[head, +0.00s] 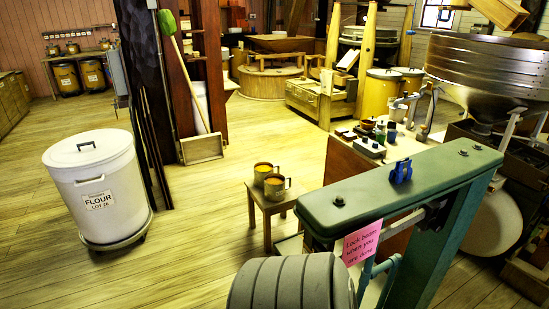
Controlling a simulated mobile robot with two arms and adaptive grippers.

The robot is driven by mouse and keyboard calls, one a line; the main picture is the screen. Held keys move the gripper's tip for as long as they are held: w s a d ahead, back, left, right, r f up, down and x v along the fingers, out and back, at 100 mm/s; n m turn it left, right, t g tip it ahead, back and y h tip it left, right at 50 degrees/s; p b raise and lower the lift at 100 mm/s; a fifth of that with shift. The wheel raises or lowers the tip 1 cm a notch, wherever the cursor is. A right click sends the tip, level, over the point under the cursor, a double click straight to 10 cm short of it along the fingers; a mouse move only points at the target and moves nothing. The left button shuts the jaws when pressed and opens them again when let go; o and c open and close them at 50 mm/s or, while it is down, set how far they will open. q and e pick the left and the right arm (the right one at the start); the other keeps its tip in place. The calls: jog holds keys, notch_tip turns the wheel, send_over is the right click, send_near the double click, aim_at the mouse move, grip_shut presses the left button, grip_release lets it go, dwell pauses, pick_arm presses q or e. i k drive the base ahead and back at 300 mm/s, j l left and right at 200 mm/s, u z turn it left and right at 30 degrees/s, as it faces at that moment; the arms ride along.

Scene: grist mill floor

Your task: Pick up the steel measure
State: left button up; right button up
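Two small handled measures stand side by side on a low wooden stool (262,205) near the middle. I cannot tell from here whether either is the steel one. Neither of my grippers shows in the head view, and nothing is seen touching the measures.
A green scale beam (400,190) with a pink note (361,243) and a grey ribbed drum (290,284) stand right of and before the stool. A white flour bin (100,190) stands left. Floor (200,240) between bin and stool is clear.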

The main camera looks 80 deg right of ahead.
aim_at(274, 188)
jog(key=i+l+z, duration=0.1)
jog(key=i+z, duration=0.2)
jog(key=z, duration=0.15)
jog(key=i+z, duration=0.3)
jog(key=z, duration=0.2)
jog(key=i+j+z, duration=0.1)
jog(key=i+z, duration=0.2)
jog(key=z, duration=0.15)
jog(key=i+l+z, duration=0.15)
jog(key=i+z, duration=0.25)
jog(key=i, duration=0.15)
jog(key=i+z, duration=0.4)
jog(key=i+j+z, duration=0.25)
jog(key=i+z, duration=0.15)
jog(key=i, duration=0.25)
